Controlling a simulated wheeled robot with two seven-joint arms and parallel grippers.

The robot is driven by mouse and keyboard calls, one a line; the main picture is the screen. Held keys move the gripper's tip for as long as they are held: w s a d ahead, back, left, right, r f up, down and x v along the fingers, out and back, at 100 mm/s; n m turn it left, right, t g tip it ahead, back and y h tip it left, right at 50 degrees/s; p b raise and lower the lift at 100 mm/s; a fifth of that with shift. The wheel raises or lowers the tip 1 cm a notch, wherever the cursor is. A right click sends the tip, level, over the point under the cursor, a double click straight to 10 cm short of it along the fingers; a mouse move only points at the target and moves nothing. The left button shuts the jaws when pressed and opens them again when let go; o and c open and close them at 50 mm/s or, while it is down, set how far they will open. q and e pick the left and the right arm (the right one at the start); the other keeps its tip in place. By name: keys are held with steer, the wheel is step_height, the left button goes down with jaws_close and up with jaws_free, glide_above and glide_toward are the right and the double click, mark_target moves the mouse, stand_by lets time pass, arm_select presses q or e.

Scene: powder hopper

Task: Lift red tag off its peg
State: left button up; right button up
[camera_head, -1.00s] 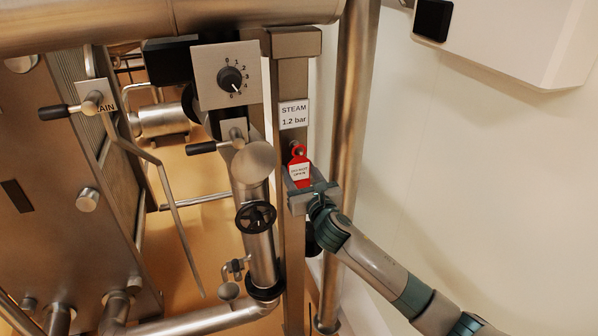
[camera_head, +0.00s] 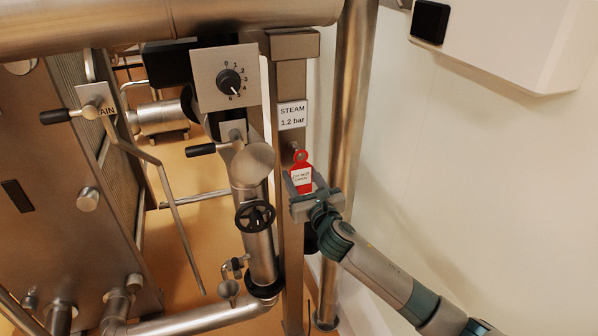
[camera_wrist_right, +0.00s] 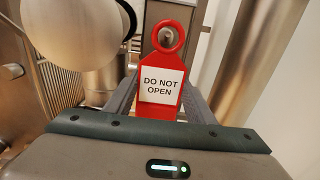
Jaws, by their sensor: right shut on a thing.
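The red tag (camera_head: 301,175) has a ring at its top and a white "DO NOT OPEN" label; it also shows in the right wrist view (camera_wrist_right: 160,85). My right gripper (camera_head: 304,188) is shut on the tag's lower body, with a finger at each side. The tag is upright, in front of the steel post. The peg (camera_head: 293,146) shows up and left of the ring in the head view. In the right wrist view the peg's end (camera_wrist_right: 168,36) shows through the ring. I cannot tell whether the ring is around the peg or just in front of it. My left gripper is not in view.
The post carries a "STEAM 1.2 bar" plate (camera_head: 292,115) above the tag. A valve with a black handwheel (camera_head: 255,216) stands left of the post. A thick vertical pipe (camera_head: 352,110) stands to the right. The space before the white wall is open.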

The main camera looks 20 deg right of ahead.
mark_target(301, 177)
steer(key=shift+s+p, duration=1.05)
steer(key=shift+s, duration=1.4)
